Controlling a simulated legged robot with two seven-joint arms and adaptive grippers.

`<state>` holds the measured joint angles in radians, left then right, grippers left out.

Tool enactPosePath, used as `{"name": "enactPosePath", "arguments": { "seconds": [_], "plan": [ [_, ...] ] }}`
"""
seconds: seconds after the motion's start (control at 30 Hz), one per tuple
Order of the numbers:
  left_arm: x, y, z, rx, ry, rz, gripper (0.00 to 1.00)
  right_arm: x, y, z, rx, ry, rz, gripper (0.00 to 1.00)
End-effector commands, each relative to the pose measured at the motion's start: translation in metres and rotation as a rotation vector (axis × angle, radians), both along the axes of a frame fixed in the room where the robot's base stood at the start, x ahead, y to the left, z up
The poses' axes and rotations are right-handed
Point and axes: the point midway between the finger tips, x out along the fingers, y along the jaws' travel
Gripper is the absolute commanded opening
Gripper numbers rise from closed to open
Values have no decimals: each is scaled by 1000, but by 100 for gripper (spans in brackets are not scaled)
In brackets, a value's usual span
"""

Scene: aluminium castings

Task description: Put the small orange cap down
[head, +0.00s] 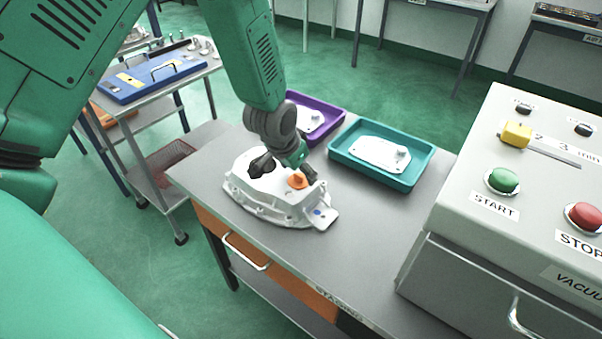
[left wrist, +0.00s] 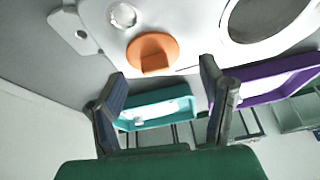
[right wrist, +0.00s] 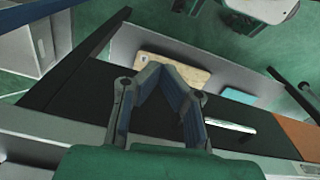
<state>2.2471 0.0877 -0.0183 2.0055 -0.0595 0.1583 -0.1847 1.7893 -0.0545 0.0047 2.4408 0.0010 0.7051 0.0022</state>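The small orange cap (head: 297,180) sits on the upper face of a pale aluminium casting (head: 262,200) on the grey bench. It also shows in the left wrist view (left wrist: 152,52), just beyond my left fingertips, with a round port on one side and a large opening on the other. My left gripper (head: 302,168) is right above the casting, close to the cap. In the left wrist view its fingers (left wrist: 160,78) are wide apart, with nothing held between them. My right gripper (right wrist: 161,70) is away from the cap; its fingertips come together and hold nothing visible.
A teal tray (head: 425,165) and a purple tray (head: 338,117), each with a pale part, stand behind the casting. A control box with a green START button (head: 503,180) stands at the right. A trolley with a blue case (head: 125,88) is left. The bench front is clear.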

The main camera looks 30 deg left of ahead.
Motion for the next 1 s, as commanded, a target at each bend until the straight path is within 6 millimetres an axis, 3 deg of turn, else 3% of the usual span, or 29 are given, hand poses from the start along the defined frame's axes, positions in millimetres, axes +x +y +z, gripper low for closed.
{"name": "enactPosePath", "arguments": {
  "seconds": [0.2,0.4,0.7,0.77,0.87,1.0],
  "plan": [
    [-18,0,48,0,-6,0,64,0,0,3,0,0,0,0],
    [-31,1,80,0,-4,0,64,0,0,6,0,0,0,0],
    [-39,2,95,-1,-1,1,64,0,0,6,0,0,0,0],
    [-42,1,89,0,6,2,64,0,0,6,0,0,0,0],
    [-60,-3,58,0,45,9,64,0,0,6,0,0,0,0],
    [-119,-13,-18,-1,141,37,64,0,0,6,0,0,0,0]
  ]
}}
